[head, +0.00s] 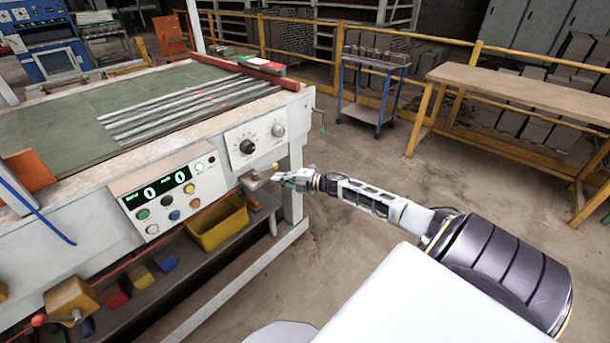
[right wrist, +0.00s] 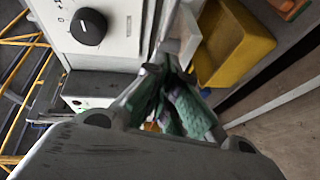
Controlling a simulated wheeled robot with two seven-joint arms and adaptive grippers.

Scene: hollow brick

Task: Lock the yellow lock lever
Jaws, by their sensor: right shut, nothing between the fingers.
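A small yellow knob (head: 275,165), which looks like the end of the yellow lock lever, sits by a grey bracket (head: 254,179) under the machine's dial panel, at the right front corner. My right gripper (head: 279,177) is shut and empty, with its tips just beside the knob and bracket. I cannot tell if it touches them. In the right wrist view the greenish fingers (right wrist: 172,100) point at the machine front. My left gripper is not in view.
Above is a panel with a black dial (head: 247,146); it also shows in the right wrist view (right wrist: 89,26). A yellow bin (head: 217,222) stands on the shelf below. A control panel (head: 165,194) with buttons is to the left. The floor to the right is clear up to a blue cart (head: 374,88).

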